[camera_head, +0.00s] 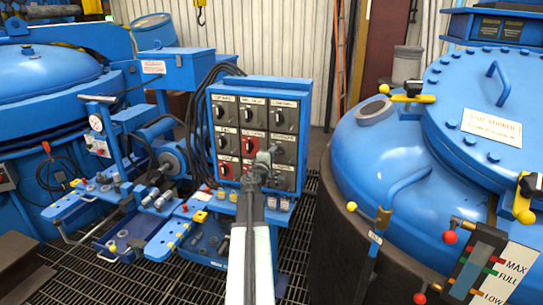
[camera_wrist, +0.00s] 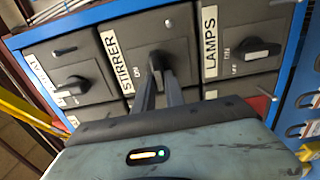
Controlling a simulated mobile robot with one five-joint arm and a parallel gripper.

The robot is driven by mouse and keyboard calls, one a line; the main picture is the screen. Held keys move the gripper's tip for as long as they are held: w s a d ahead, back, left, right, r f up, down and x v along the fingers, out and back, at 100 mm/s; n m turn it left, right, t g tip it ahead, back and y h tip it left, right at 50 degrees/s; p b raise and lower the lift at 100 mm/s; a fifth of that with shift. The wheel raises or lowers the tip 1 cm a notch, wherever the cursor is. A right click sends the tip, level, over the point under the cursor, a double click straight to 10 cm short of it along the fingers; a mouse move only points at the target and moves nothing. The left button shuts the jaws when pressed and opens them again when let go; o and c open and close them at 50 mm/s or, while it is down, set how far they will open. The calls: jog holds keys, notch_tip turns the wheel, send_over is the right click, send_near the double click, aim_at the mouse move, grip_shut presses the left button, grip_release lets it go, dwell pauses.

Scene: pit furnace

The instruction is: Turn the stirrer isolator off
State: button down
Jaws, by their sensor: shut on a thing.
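The stirrer isolator is a dark grey module (camera_wrist: 132,40) with a white STIRRER label (camera_wrist: 116,60), seen in the wrist view. Its black rotary knob (camera_wrist: 155,62) sits between my fingertips, with an ON mark beside it. My gripper (camera_wrist: 157,76) is shut on this knob; the fingers partly cover it, and its exact angle cannot be told. In the head view my gripper (camera_head: 268,156) reaches the right column of the blue-framed switch panel (camera_head: 259,82) and hides part of the modules there.
The LAMPS isolator (camera_wrist: 262,50) and another knobbed module (camera_wrist: 72,86) flank the stirrer module closely. A blue bench (camera_head: 160,240) with tools stands left of my arm. A large round blue-lidded furnace (camera_head: 400,160) stands to the right. Grating floor (camera_head: 300,235) shows between.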

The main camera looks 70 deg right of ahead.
jog(key=shift+s+d, duration=0.1)
jog(key=shift+s, duration=0.1)
jog(key=c, duration=1.4)
grip_release()
jog(key=shift+w, duration=0.1)
jog(key=a, duration=0.7)
jog(key=shift+s+a, duration=0.25)
jog(key=shift+a, duration=0.15)
